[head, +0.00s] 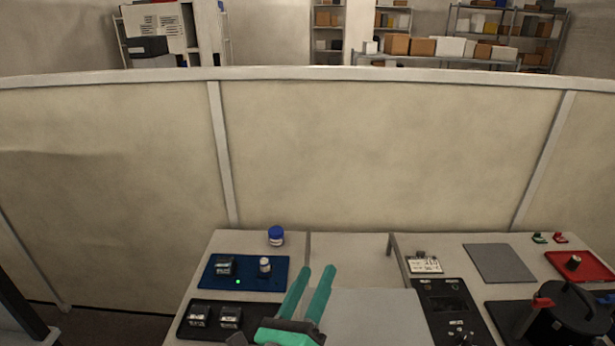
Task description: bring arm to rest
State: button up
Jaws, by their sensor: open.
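My gripper (319,284) shows at the bottom middle of the head view, with two green fingers pointing up and away. The fingers are apart, and nothing shows between them. It is over the middle of the bench (345,254), right of the blue mat (238,282) and left of the black control panel (452,303). The rest of my arm is mostly out of the frame. A black lidded cylinder (568,316) with a red part on its left side stands at the right edge of the view.
A small dark box (224,266) and a small white-capped bottle (265,266) stand on the blue mat. A blue-lidded jar (276,236) stands behind it. A red tray (583,266) and a grey pad (499,263) lie at right. A beige partition (380,155) closes off the back.

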jog(key=s+d+r+n+t+y, duration=0.1)
jog(key=d+r+n+t+y, duration=0.1)
jog(key=r+n+t, duration=0.4)
jog(key=s+d+r+n+t+y, duration=0.1)
jog(key=s+d+r+n, duration=0.1)
jog(key=r+n, duration=0.7)
jog(key=s+f+n+g+y, duration=0.3)
jog(key=s+f+n+y, duration=0.2)
jog(key=f+n, duration=0.65)
jog(key=s+f+n+g+y, duration=0.2)
jog(key=s+f+n+y, duration=0.35)
jog(key=f, duration=0.85)
jog(key=s+a+f+n+g+h, duration=0.1)
jog(key=s+a+f+g+h, duration=0.1)
jog(key=s+f, duration=0.5)
jog(key=s+a+f+g+h, duration=0.3)
jog(key=s+f, duration=0.5)
jog(key=s, duration=0.6)
jog(key=shift+s+a+n, duration=0.15)
jog(key=shift+s+n, duration=0.1)
jog(key=shift+n, duration=0.15)
jog(key=shift+s, duration=0.1)
